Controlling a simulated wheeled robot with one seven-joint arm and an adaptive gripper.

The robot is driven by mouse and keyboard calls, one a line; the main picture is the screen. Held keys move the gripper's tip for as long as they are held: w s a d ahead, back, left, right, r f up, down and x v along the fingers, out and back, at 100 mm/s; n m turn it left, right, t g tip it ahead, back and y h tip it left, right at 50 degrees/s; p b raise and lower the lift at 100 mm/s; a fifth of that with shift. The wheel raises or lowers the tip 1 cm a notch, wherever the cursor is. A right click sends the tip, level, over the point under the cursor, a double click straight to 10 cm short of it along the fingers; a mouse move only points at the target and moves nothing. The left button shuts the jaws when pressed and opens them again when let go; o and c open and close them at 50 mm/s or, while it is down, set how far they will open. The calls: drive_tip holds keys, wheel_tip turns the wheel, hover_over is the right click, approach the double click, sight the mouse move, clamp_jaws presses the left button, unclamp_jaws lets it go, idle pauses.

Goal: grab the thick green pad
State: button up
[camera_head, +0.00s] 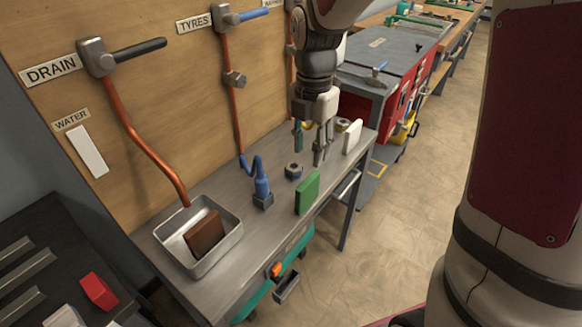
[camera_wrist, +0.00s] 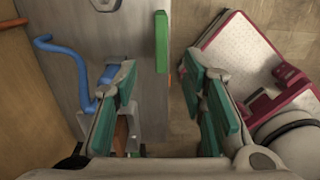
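The thick green pad (camera_head: 307,192) stands upright on the grey bench near its front edge. In the wrist view the green pad (camera_wrist: 162,42) shows as a narrow upright strip at the top middle, at the bench edge and ahead of the fingers. My gripper (camera_head: 312,150) hangs above the bench, behind and above the pad in the head view, and does not touch it. In the wrist view my gripper (camera_wrist: 160,100) has its green-lined fingers wide apart with nothing between them.
A blue nozzle (camera_head: 262,185) with a hose stands left of the pad, and a dark round part (camera_head: 294,171) lies behind it. A white block (camera_head: 352,137) stands farther along. A metal tray (camera_head: 228,250) holds a brown block (camera_head: 204,235). The floor in front is open.

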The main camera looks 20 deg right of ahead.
sight(308, 191)
wheel_tip(308, 191, down, 14)
drive_tip(key=shift+s+r+b, duration=0.1)
drive_tip(key=shift+b, duration=0.55)
clamp_jaws()
